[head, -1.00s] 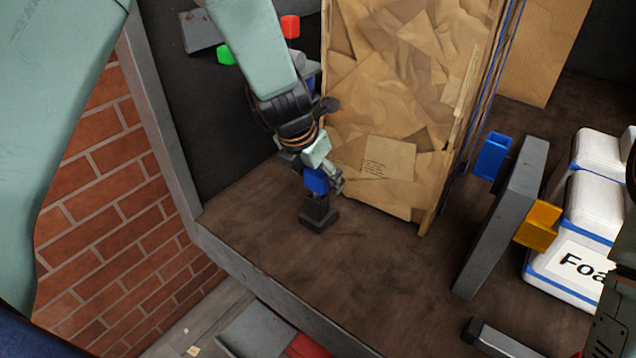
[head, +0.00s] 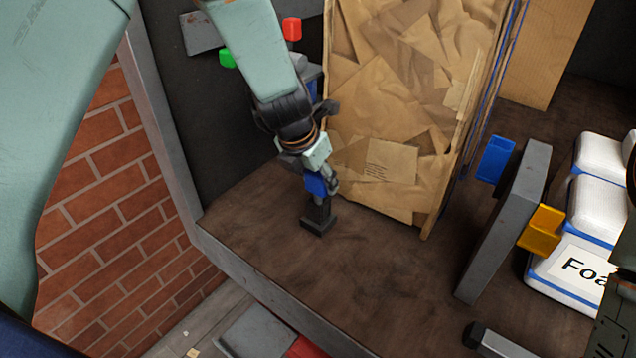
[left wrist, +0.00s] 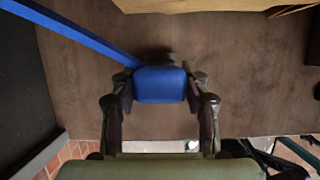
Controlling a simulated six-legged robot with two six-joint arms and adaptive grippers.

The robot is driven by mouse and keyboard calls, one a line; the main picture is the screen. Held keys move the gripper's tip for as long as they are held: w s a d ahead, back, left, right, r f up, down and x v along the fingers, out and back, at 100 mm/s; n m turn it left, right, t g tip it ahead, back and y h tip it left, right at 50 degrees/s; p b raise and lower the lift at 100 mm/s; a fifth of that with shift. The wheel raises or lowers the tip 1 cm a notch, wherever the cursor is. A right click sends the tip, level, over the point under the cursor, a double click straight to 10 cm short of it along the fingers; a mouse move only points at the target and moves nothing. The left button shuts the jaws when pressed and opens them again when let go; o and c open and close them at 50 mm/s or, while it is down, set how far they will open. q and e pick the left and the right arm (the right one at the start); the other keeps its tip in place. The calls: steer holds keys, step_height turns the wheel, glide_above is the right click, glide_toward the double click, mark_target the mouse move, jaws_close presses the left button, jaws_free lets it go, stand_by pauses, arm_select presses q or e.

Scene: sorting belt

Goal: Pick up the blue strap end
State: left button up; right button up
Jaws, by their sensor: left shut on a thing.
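The blue strap end (head: 315,184) is a small blue block just above a small black stand (head: 318,222) on the brown deck. My left gripper (head: 321,184) points down and is shut on it. In the left wrist view the blue strap end (left wrist: 160,85) sits between the two fingers (left wrist: 160,100), one on each side. A blue strap (left wrist: 72,33) runs from it to the upper left. Whether it still touches the stand is hard to tell.
A tall wrapped carton (head: 400,90) stands close to the right of my left gripper. A grey post (head: 507,220) carries a blue holder (head: 495,158) and a yellow holder (head: 541,229). White foam packs (head: 600,215) lie at far right.

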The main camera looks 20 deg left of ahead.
arm_select(q)
step_height(320, 180, up, 9)
steer(key=p, duration=0.2)
steer(key=shift+p, duration=0.35)
steer(key=shift+d+r, duration=0.1)
steer(key=shift+r, duration=0.45)
steer(key=shift+r+p, duration=0.55)
steer(key=shift+p, duration=0.2)
step_height(320, 180, up, 8)
steer(key=p, duration=0.2)
steer(key=shift+p, duration=0.35)
steer(key=shift+f, duration=0.1)
